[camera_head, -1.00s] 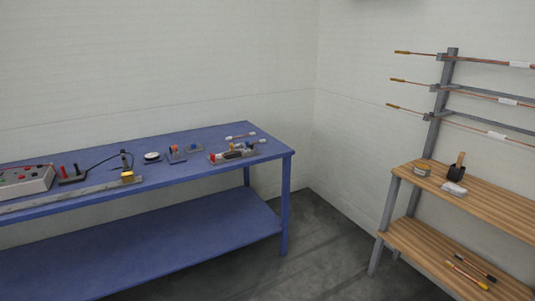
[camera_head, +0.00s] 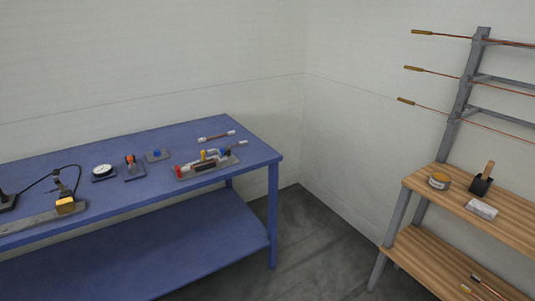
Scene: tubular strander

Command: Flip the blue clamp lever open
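A grey fixture plate (camera_head: 186,177) lies near the right end of the blue workbench (camera_head: 110,188). It carries a red part (camera_head: 180,170) at its left end, a yellow part (camera_head: 203,155) in the middle and a small blue part (camera_head: 225,153) at its right end. The blue part looks like the blue clamp lever, but it is too small to tell its shape or whether it is open. Neither of my grippers shows in the head view.
A dial gauge (camera_head: 103,170), an orange-topped device (camera_head: 130,162) and a grey rail (camera_head: 42,218) lie left on the bench. Open floor (camera_head: 310,240) lies between.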

